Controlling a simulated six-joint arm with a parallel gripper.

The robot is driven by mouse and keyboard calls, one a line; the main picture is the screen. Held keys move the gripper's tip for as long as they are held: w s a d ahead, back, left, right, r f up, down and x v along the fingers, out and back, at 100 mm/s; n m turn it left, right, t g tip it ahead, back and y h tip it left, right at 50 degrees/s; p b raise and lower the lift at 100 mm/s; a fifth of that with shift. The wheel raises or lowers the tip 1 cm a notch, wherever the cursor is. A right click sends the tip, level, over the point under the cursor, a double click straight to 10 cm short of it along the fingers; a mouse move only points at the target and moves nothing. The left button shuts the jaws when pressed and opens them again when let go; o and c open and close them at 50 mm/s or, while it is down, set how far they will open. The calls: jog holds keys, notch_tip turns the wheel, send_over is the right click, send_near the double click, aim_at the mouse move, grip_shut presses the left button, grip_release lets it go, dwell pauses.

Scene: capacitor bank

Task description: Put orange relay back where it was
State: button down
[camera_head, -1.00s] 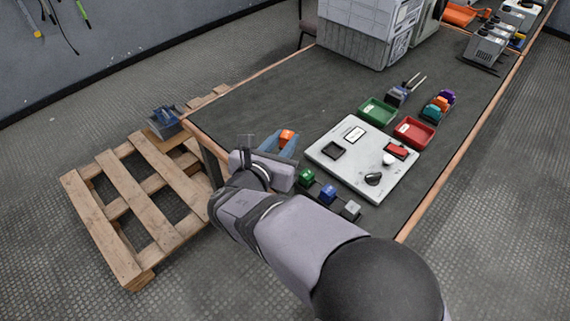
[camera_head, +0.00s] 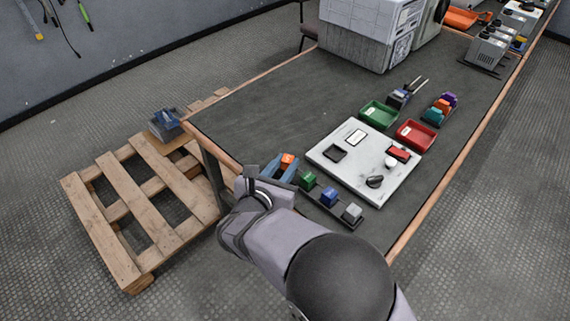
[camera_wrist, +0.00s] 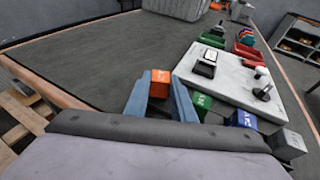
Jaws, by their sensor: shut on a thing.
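The orange relay (camera_head: 287,160) is a small block between the blue fingers of my gripper (camera_head: 281,167), near the table's front-left edge. In the wrist view my gripper (camera_wrist: 160,95) is shut on the orange relay (camera_wrist: 159,84), with one finger on each side. It lines up with the left end of a row of relays on a dark strip (camera_head: 341,207): green (camera_head: 307,180), blue (camera_head: 329,196) and grey (camera_head: 351,213). The underside of the orange relay is hidden, so I cannot tell whether it touches the strip.
A white board (camera_head: 362,171) with a black square frame (camera_head: 334,153) lies right of the relays. Green (camera_head: 379,115) and red (camera_head: 416,134) bins stand behind it. The dark table's left part is clear. A wooden pallet (camera_head: 133,205) is on the floor at left.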

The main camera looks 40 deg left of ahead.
jog(key=shift+f, duration=0.2)
jog(key=c, duration=1.8)
grip_release()
jog(key=shift+r, duration=0.2)
jog(key=shift+s+r, duration=0.1)
jog(key=shift+s, duration=0.05)
jog(key=v, duration=1.1)
jog(key=shift+s, duration=0.3)
jog(key=shift+d+r, duration=0.1)
